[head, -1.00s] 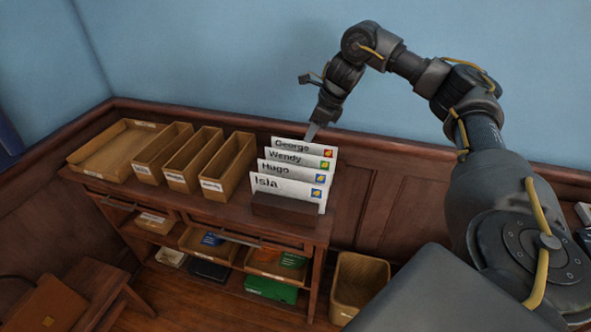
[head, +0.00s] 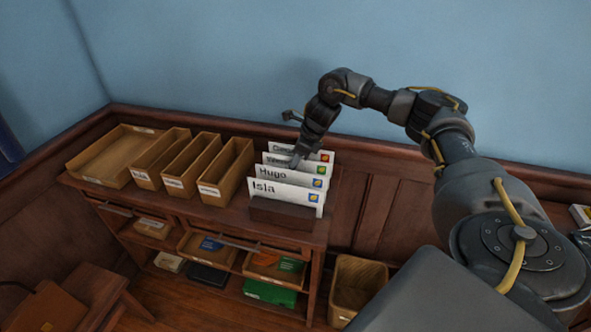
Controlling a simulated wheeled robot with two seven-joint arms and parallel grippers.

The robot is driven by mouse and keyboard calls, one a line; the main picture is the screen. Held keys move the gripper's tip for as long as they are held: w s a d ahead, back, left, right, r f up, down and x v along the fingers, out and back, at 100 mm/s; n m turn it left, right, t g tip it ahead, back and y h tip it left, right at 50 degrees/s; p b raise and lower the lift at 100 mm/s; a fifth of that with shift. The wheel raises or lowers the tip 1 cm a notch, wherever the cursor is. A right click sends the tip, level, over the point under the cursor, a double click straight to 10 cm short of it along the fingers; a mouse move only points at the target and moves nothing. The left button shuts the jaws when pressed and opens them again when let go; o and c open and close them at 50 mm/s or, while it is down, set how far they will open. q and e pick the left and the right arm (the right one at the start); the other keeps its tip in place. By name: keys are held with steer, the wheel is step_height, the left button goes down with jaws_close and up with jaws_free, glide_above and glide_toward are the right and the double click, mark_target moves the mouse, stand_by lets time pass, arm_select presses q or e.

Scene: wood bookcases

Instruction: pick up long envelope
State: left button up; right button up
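Several long white envelopes stand upright, one behind another, in a dark wood holder (head: 283,214) on the bookcase top. The front one reads Isla (head: 284,192), and behind it is Hugo (head: 290,176). Behind those stand Wendy (head: 273,160) and the rearmost one (head: 283,149), its name partly covered. Each has a coloured stamp at its right. My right gripper (head: 298,162) points down at the upper middle of the envelopes, in front of the rear ones and just above Hugo's top edge. Its fingertips are small and dark, and I cannot tell their gap or contact. My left gripper is out of view.
Left of the envelopes stand narrow wooden trays (head: 225,178) and a wide shallow tray (head: 104,160). Shelves below hold trays and a green box (head: 270,294). A wooden bin (head: 353,292) stands right of the bookcase. The wall is close behind.

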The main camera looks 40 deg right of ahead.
steer(key=shift+f, duration=0.25)
steer(key=shift+c, duration=0.4)
jaws_close()
steer(key=shift+r, duration=0.1)
step_height(320, 180, up, 10)
steer(key=shift+f+b, duration=0.1)
steer(key=shift+b, duration=0.35)
